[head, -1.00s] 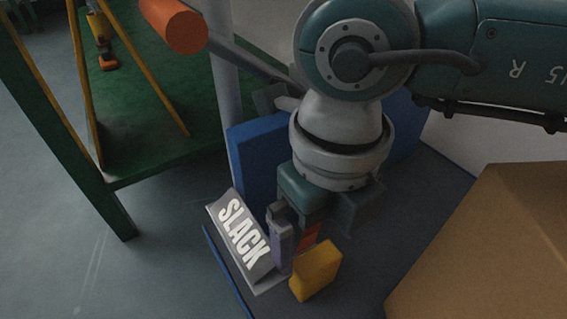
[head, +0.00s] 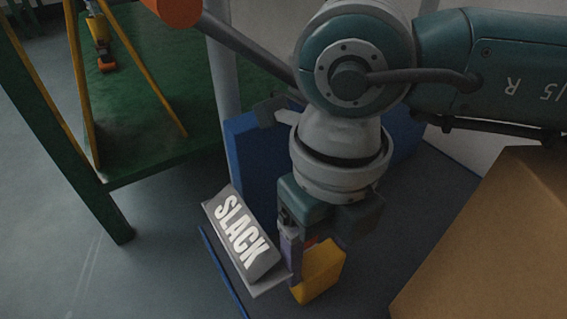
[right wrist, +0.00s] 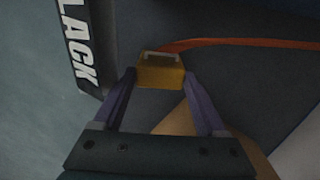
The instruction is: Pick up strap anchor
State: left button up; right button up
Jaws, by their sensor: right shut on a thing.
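The strap anchor (head: 320,272) is a yellow block at the lower middle of the head view, just right of the SLACK sign. In the right wrist view the yellow strap anchor (right wrist: 161,71) sits between the fingertips, with an orange strap (right wrist: 235,43) running from it to the right. My right gripper (head: 303,258) points down and is shut on the strap anchor; it also shows in the right wrist view (right wrist: 160,80). In the head view one purple finger shows left of the block; the other is hidden. My left gripper is not in view.
A grey SLACK sign (head: 240,238) stands close to the left of the gripper. A blue panel (head: 250,160) is behind it. A brown box (head: 490,240) is at the right, and a green-framed structure (head: 140,130) at the left.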

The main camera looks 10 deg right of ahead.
grip_shut()
